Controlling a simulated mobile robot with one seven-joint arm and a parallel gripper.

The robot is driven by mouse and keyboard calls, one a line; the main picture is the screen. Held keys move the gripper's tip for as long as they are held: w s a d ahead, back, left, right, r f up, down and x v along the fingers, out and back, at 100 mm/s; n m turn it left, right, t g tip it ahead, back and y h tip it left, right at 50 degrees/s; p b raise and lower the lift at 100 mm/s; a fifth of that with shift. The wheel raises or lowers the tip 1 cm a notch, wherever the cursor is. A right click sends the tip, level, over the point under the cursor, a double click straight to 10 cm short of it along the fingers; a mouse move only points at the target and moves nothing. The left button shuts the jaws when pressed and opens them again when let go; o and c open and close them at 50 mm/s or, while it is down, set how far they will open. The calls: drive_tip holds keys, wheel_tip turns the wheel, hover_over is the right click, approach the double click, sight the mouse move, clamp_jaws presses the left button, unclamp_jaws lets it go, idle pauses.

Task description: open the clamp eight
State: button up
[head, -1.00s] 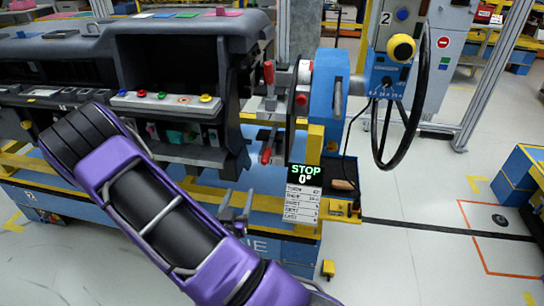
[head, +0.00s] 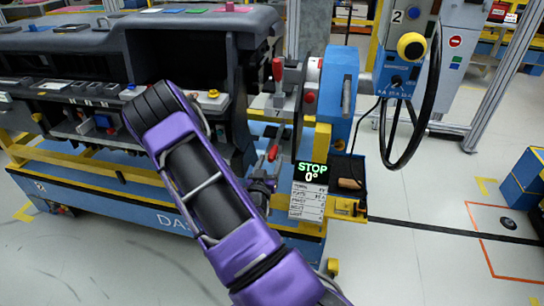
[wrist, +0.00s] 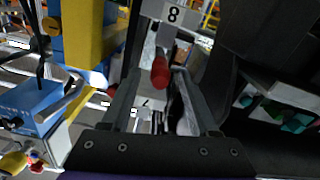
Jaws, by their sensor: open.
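Clamp eight shows in the wrist view with its grey label plate "8" (wrist: 173,14) at the top and its red-tipped handle (wrist: 160,72) pointing toward me. My gripper (wrist: 158,82) is open, with its two grey fingers on either side of the red tip; I cannot tell whether they touch it. In the head view, the lower red handle (head: 272,153) sits just above my gripper (head: 266,172). The rest of that clamp is partly hidden there. Another clamp with a red handle (head: 277,69) and a label "7" stands above it.
The dark dashboard module (head: 180,40) lies left of the clamps. A "STOP 0°" display (head: 312,172) hangs near my gripper. Open floor lies at the right.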

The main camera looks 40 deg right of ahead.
sight(274, 151)
drive_tip(key=shift+x, duration=1.25)
clamp_jaws()
idle(0.5)
